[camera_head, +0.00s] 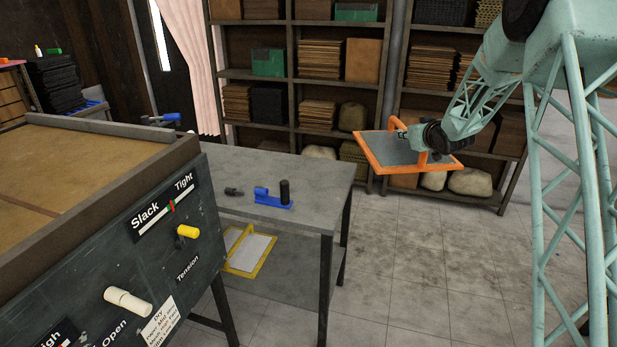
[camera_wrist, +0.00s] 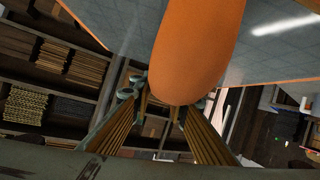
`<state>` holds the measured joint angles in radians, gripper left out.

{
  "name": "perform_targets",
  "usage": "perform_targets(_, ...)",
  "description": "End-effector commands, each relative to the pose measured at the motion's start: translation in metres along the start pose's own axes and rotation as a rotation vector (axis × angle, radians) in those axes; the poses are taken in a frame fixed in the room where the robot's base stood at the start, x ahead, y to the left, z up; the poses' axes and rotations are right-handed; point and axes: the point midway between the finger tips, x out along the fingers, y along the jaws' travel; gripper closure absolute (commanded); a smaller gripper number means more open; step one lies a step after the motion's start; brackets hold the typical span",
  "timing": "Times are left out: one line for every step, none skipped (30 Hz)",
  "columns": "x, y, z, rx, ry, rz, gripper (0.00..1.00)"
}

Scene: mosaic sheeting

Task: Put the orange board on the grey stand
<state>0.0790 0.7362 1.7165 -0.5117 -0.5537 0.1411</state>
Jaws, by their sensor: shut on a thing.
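The orange board (camera_head: 373,152) has an orange rim, a grey face and an upright orange handle (camera_head: 422,141). It hangs in the air in front of the shelves, right of the grey stand (camera_head: 318,178), a table-like frame with a flat top and dark legs. My gripper (camera_head: 425,138) is shut on the board's handle.
A blue tool (camera_head: 272,203) with a black knob and a small dark piece (camera_head: 234,191) lie on the stand's top. A yellow-framed board (camera_head: 248,250) is on its lower shelf. A control panel (camera_head: 150,255) stands at left. Floor (camera_head: 400,280) right of the stand is clear.

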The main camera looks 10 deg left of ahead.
Motion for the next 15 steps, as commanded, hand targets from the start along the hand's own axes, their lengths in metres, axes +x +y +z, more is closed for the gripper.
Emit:
perform_targets(0.008,-0.012,-0.005,-0.006,0.007,-0.013,1.00)
perform_targets(0.013,-0.018,-0.006,-0.010,0.009,-0.020,1.00)
perform_targets(0.019,-0.028,-0.007,-0.014,0.010,-0.031,1.00)
perform_targets(0.023,-0.035,-0.008,-0.017,0.011,-0.039,1.00)
perform_targets(0.028,-0.042,-0.009,-0.021,0.013,-0.047,1.00)
perform_targets(0.033,-0.051,-0.010,-0.024,0.015,-0.056,1.00)
perform_targets(0.038,-0.058,-0.011,-0.027,0.016,-0.063,1.00)
perform_targets(0.042,-0.065,-0.011,-0.030,0.017,-0.071,1.00)
perform_targets(0.047,-0.074,-0.012,-0.035,0.019,-0.081,1.00)
perform_targets(0.051,-0.081,-0.013,-0.039,0.021,-0.088,1.00)
perform_targets(0.055,-0.088,-0.014,-0.042,0.022,-0.096,1.00)
perform_targets(0.060,-0.098,-0.014,-0.047,0.023,-0.106,1.00)
perform_targets(0.064,-0.106,-0.014,-0.049,0.024,-0.114,1.00)
perform_targets(0.068,-0.113,-0.015,-0.052,0.026,-0.120,1.00)
perform_targets(0.073,-0.122,-0.016,-0.056,0.028,-0.130,1.00)
